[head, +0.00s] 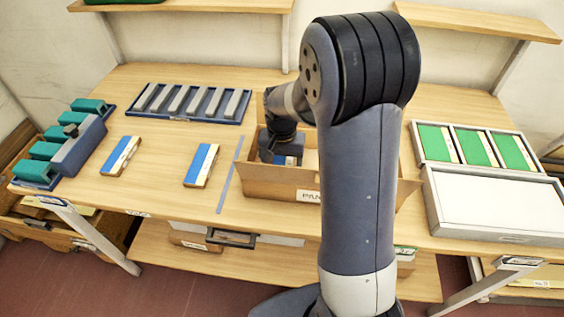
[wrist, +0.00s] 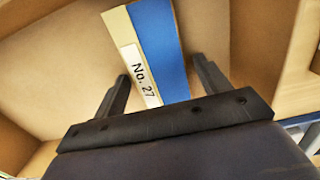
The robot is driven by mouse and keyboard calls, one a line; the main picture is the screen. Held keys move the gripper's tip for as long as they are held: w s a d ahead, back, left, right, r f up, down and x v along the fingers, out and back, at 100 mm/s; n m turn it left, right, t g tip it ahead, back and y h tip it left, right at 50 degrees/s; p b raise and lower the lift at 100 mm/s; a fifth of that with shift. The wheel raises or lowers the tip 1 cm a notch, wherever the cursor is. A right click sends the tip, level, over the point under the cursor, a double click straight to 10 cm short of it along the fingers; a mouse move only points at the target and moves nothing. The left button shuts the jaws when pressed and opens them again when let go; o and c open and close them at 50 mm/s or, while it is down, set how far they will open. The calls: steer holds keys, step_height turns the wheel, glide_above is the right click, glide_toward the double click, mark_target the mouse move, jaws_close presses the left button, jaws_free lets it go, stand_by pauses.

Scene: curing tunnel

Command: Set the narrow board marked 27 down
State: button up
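The narrow board marked No. 27 (wrist: 160,45) has a blue face and a pale strip with the label. It lies inside the open wooden box (head: 270,188), whose front label begins "PAN". My gripper (wrist: 162,74) is down in this box, with one finger on each side of the board's labelled end. The fingers stand apart, with small gaps between them and the board's edges. In the head view my gripper and arm hide most of the board; only a small blue and white bit shows. The board's near end is hidden behind the gripper body.
Two blue-faced boards (head: 201,165) lie on the table left of the box. Behind them is a blue rack of grey bars (head: 193,102). Green blocks (head: 88,105) stand at far left. A white case with green panels (head: 478,147) is at right. Bare tabletop lies between.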

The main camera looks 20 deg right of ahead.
steer(key=shift+o, duration=0.4)
step_height(320, 180, up, 12)
steer(key=shift+r, duration=0.2)
